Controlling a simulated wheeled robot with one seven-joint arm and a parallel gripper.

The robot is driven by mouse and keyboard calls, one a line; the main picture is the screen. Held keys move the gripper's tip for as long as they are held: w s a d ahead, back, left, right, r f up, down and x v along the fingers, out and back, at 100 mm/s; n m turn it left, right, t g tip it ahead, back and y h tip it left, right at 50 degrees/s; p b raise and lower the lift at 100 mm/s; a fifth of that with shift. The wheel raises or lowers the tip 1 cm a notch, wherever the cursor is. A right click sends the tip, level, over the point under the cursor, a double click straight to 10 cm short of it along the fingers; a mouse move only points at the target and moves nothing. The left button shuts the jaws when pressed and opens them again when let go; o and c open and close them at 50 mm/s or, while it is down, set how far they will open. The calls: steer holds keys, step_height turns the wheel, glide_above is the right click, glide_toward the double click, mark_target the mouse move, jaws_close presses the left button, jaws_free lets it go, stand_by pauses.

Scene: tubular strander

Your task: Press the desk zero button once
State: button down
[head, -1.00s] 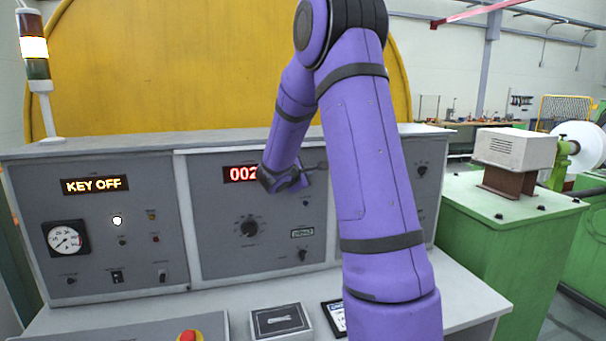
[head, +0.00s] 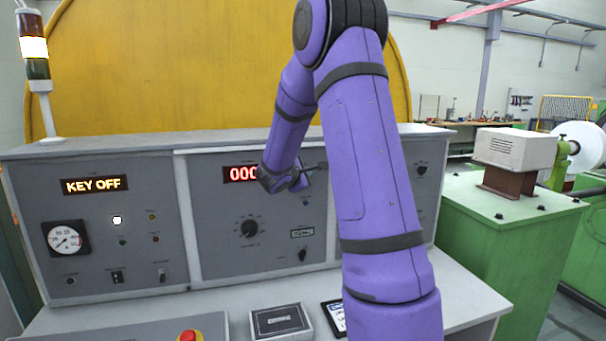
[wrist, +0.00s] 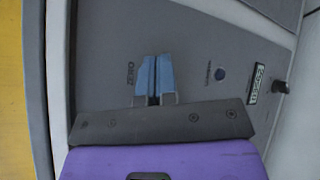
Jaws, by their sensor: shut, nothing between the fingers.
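The grey desk panel (head: 215,230) carries a red display (head: 240,174) reading 000, partly covered by my wrist. In the wrist view a ZERO label (wrist: 131,73) is printed on the panel beside my gripper (wrist: 154,60). The gripper's blue fingers are shut with nothing between them, and their tips are at the panel. The zero button itself does not show and seems hidden by the fingers. Whether the tips touch it or stand just off it, I cannot tell. In the head view my arm hides most of the gripper.
A dark blue button (wrist: 219,74) sits to the right of the fingers in the wrist view, with a small label beside it. A red emergency knob (head: 189,336) stands at the front left.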

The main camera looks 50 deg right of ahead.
steer(key=shift+s+a, duration=0.25)
steer(key=shift+s, duration=0.15)
steer(key=s+a, duration=0.1)
steer(key=s, duration=0.2)
steer(key=s+a, duration=0.1)
steer(key=shift+s+a, duration=0.15)
steer(key=shift+a, duration=0.15)
stand_by(1.0)
steer(key=s+a+r+m+y, duration=0.2)
steer(key=s+a+y, duration=0.3)
steer(key=s+a, duration=0.3)
steer(key=s+a+r+m+t+y, duration=0.1)
steer(key=s+a+m+y, duration=0.3)
steer(key=s+a, duration=0.4)
steer(key=s+a+r+m+y, duration=0.3)
steer(key=s+a+y, duration=0.3)
steer(key=a, duration=1.2)
steer(key=shift+s+r+t, duration=0.3)
steer(key=shift+s+r, duration=0.2)
steer(key=shift+s, duration=0.4)
